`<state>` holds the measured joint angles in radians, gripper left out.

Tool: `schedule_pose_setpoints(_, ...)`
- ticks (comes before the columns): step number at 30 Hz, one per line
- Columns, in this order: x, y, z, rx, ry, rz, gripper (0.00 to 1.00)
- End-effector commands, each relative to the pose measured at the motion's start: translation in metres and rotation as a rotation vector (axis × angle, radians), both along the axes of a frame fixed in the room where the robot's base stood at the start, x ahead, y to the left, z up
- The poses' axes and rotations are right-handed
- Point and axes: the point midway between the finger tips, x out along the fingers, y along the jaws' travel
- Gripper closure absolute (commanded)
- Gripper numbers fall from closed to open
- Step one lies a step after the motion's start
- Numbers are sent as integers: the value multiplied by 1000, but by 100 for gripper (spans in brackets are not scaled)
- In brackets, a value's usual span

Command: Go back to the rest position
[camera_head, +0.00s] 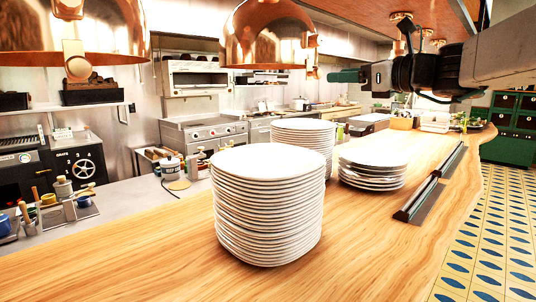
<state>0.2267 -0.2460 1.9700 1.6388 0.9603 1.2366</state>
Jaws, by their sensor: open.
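My arm reaches in from the upper right above the wooden counter (150,243). My gripper (337,75) is at its left end, dark and small, pointing left. It is open, and I see nothing held in it. It hangs in the air, higher in the picture than the plate stacks. Its fingers are too small to make out in detail.
A tall plate stack (267,210) stands at the front of the counter, another stack (303,136) behind it. A low stack (373,162) stands to the right, near dark ticket rails (430,186). Copper lamps (268,36) hang left of my gripper.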

Motion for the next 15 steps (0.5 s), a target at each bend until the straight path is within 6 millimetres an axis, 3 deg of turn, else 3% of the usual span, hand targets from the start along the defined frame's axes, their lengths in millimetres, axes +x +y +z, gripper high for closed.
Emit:
schedule_pose_setpoints(2, -8, 5, -33, -189, -37, 52, 57)
schedule_pose_setpoints(5, -38, 14, -84, -503, -108, 181, 57)
schedule_pose_setpoints(11, -134, 19, -192, -1116, -279, 617, 57)
schedule_pose_setpoints(15, -215, -3, -258, -1471, -411, 1034, 57)
